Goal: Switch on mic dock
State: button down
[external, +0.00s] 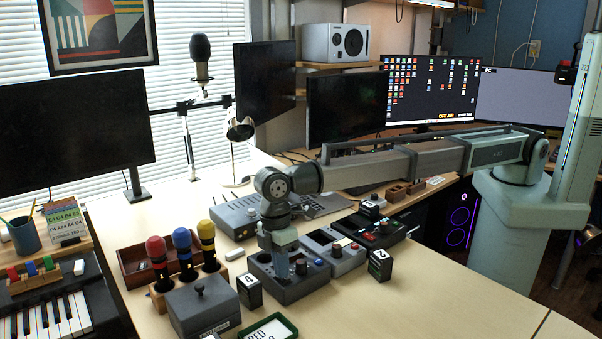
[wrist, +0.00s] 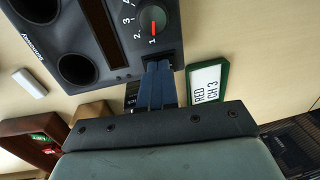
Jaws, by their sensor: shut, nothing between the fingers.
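The dark box that looks like the mic dock (external: 312,283) sits on the table in the middle of the external view. My gripper (external: 282,274) points down over the dock, left of the knob in the external view. In the wrist view my gripper (wrist: 159,68) has its fingers together and empty, overlapping the dock's edge beside the knob. They hide that part of the dock; no power switch is clearly visible. Contact cannot be told.
A green-framed card (wrist: 208,82) reading "RED CH 3" lies close beside the fingers. The front right table is clear.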

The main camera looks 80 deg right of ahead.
jog(key=shift+r, duration=0.15)
notch_tip(320, 180, up, 14)
jog(key=w+d, duration=0.1)
jog(key=shift+f, duration=0.2)
dwell(0.4)
jog(key=shift+w, duration=0.1)
jog(key=shift+s+a, duration=0.4)
jog(key=shift+s, duration=0.1)
jog(key=f, duration=0.9)
jog(key=s+a+f, duration=0.1)
jog(key=f, duration=0.4)
jog(key=shift+s+a, duration=0.1)
